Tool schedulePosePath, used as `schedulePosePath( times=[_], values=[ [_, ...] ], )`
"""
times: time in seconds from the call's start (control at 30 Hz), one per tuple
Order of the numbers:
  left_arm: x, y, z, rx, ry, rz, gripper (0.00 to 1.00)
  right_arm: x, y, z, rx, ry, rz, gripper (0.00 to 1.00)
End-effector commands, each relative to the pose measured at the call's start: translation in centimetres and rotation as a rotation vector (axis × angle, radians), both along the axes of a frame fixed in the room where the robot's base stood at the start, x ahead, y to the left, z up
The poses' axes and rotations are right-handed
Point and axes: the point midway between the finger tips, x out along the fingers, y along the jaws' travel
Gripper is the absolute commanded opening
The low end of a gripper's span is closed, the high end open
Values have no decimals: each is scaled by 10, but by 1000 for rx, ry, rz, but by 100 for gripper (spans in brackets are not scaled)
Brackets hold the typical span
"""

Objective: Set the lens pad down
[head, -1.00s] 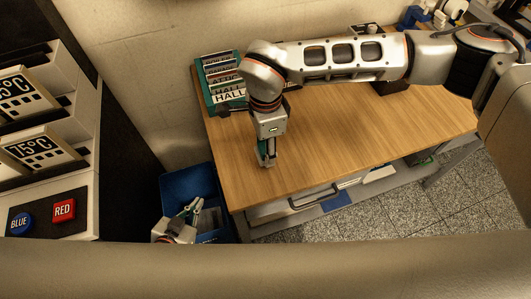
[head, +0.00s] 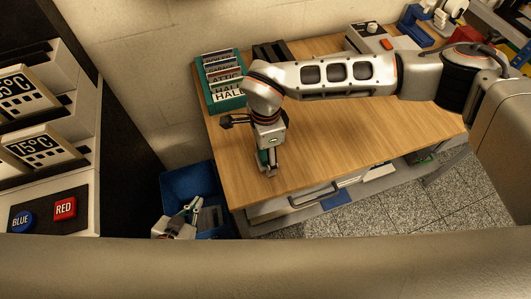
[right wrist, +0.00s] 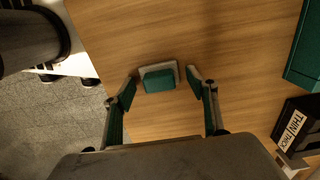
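The lens pad (right wrist: 159,80), a small teal block on a pale grey backing, lies flat by the wooden table top's (right wrist: 220,40) surface in the right wrist view. My right gripper (right wrist: 162,87) has its fingers on either side of it, with a narrow gap showing on each side. In the head view my right gripper (head: 268,166) points down close to the table's left front part, and the pad is mostly hidden there. My left gripper (head: 192,208) is low at the left by the blue bin (head: 185,184); its finger opening is unclear.
A teal rack of labelled cards (head: 227,103) stands at the table's back left. The table's middle is clear. A panel with blue and red buttons (head: 65,208) is at left.

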Motion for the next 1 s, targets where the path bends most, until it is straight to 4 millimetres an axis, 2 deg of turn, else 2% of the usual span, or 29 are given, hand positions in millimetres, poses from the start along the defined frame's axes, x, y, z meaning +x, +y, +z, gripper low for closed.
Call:
schedulePosePath(
  times=[0.27, 0.37, 0.8, 1.0],
  values=[
    [0, 0, 2, -1, -2, 1, 0, 1, 0, 6, 1, -2, 0, 58],
    [1, 0, 0, -2, -4, 0, 0, 2, 0, 19, 1, -4, 1, 58],
    [2, -3, -9, -6, -10, -2, 0, 2, 0, 102, 1, -3, 0, 58],
    [2, -3, -11, -6, -8, -3, 0, 2, 0, 120, -1, -1, 0, 58]
  ],
)
